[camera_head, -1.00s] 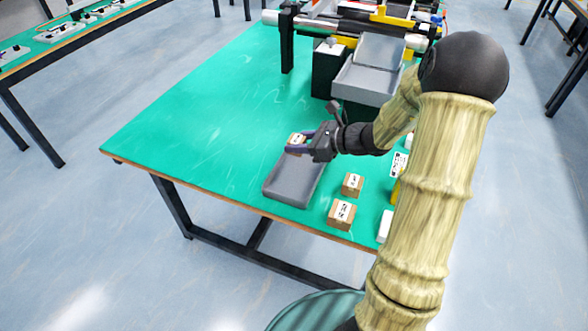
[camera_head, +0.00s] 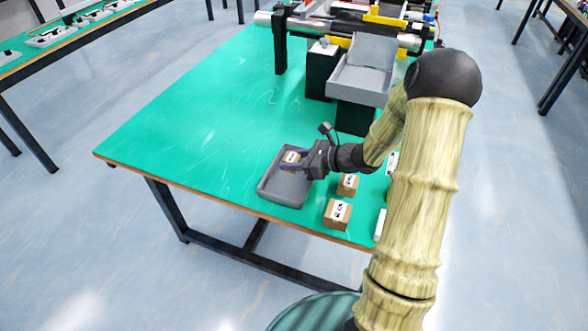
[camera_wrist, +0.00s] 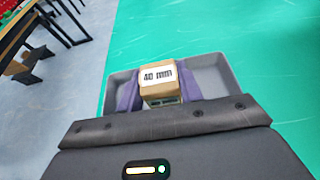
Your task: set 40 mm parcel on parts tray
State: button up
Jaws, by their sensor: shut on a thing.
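The 40 mm parcel is a small brown box (camera_wrist: 158,87) with a white label reading "40 mm", seen in the wrist view between my purple fingers. In the head view the parcel (camera_head: 291,156) is over the back part of the parts tray. The parts tray (camera_head: 283,194) is a grey, shallow, rectangular tray near the table's front edge; its rim also shows in the wrist view (camera_wrist: 226,76) on both sides of the parcel. My gripper (camera_head: 293,163) is shut on the parcel. I cannot tell whether the parcel touches the tray floor.
Two other labelled brown parcels stand right of the tray, a larger one (camera_head: 337,214) in front and a smaller one (camera_head: 348,185) behind. A grey chute (camera_head: 361,80) and conveyor stand at the back. The green table (camera_head: 200,130) is clear on the left.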

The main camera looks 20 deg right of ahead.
jog(key=shift+f, duration=1.85)
jog(key=shift+f+b, duration=0.1)
jog(key=shift+b, duration=0.2)
jog(key=o, duration=1)
jog(key=shift+d, duration=0.2)
jog(key=v, duration=1.2)
jog(key=shift+s+a+p, duration=0.1)
jog(key=shift+a+p, duration=0.1)
jog(key=shift+p, duration=0.2)
